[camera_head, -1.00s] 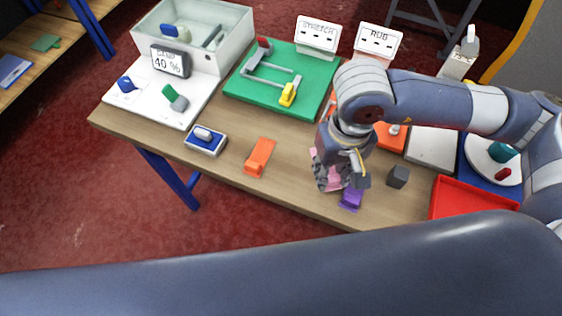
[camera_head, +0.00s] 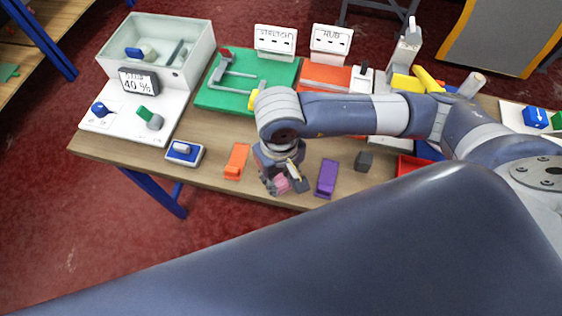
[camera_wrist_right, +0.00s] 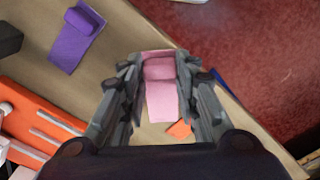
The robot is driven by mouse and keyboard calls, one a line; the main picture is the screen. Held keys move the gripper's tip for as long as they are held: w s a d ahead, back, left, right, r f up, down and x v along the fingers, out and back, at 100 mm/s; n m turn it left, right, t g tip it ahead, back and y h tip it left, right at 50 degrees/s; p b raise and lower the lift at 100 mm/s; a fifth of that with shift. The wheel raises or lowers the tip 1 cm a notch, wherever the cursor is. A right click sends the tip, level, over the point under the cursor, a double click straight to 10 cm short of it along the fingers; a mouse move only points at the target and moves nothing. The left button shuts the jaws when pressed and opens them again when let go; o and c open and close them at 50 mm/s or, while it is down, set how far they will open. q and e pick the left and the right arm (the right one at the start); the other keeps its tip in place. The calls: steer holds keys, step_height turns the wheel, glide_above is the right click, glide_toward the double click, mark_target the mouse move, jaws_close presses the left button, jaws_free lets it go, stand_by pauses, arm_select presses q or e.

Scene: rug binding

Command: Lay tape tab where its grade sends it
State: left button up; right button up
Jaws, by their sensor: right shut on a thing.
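A pink tape tab (camera_wrist_right: 162,98) with a raised block lies between the fingers of my right gripper (camera_wrist_right: 160,66) in the right wrist view. The right gripper (camera_head: 284,184) is shut on it, and a bit of pink shows at its tips in the head view. Whether the tab is clear of the table is hard to tell. A purple tab (camera_head: 327,179) lies just right of the gripper and an orange tab (camera_head: 236,161) lies to its left. Signs reading STRETCH (camera_head: 275,41) and RUB (camera_head: 331,44) stand at the back. My left gripper is not in view.
A green board (camera_head: 212,99) with grey bars and an orange board (camera_head: 322,77) lie behind. A display reading 40 % (camera_head: 139,82) stands by a pale open bin (camera_head: 203,50). A blue-and-white block (camera_head: 184,153), a dark cube (camera_head: 363,161) and a red tray (camera_head: 407,170) are near the front edge.

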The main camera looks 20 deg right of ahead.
steer(key=w, duration=0.1)
steer(key=w+d, duration=0.1)
steer(key=w, duration=0.1)
steer(key=shift+w+d+f, duration=0.15)
steer(key=shift+d, duration=0.15)
steer(key=shift+w+d+f, duration=0.1)
steer(key=shift+w+f, duration=0.1)
steer(key=shift+f, duration=0.7)
steer(key=shift+w+d+f, duration=0.1)
steer(key=shift+w+f, duration=0.1)
steer(key=shift+f, duration=0.7)
steer(key=shift+b, duration=0.3)
steer(key=shift+f, duration=0.2)
steer(key=o, duration=0.9)
steer(key=shift+r, duration=0.15)
